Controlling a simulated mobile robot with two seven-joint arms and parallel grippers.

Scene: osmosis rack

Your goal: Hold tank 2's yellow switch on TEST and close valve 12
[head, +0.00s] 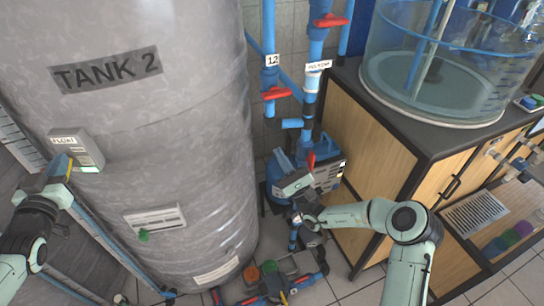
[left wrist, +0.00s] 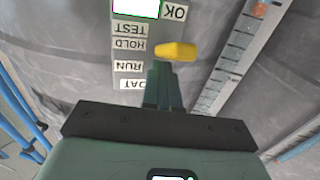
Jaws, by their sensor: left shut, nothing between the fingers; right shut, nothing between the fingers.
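Tank 2 (head: 190,120) is the large grey tank at the left. A grey float box (head: 85,150) is on its side. The yellow switch (left wrist: 176,51) points sideways in the left wrist view, about level with the HOLD label (left wrist: 130,44); the TEST label (left wrist: 131,29) is beside it. My left gripper (left wrist: 163,82) is shut and empty, its fingertips close to the switch; I cannot tell if they touch. It partly hides the box in the head view (head: 62,166). Valve 12's red handle (head: 275,94) lies crosswise on a blue pipe below its 12 label (head: 272,60). My right gripper (head: 300,182) is shut and empty, low and right of that handle.
Another red handle (head: 330,20) is on the neighbouring blue pipe. A blue pump (head: 325,172) stands behind my right gripper. A wooden cabinet (head: 365,150) with a clear water tank (head: 445,80) is at the right. Pipes and coloured valves (head: 270,280) lie low in front.

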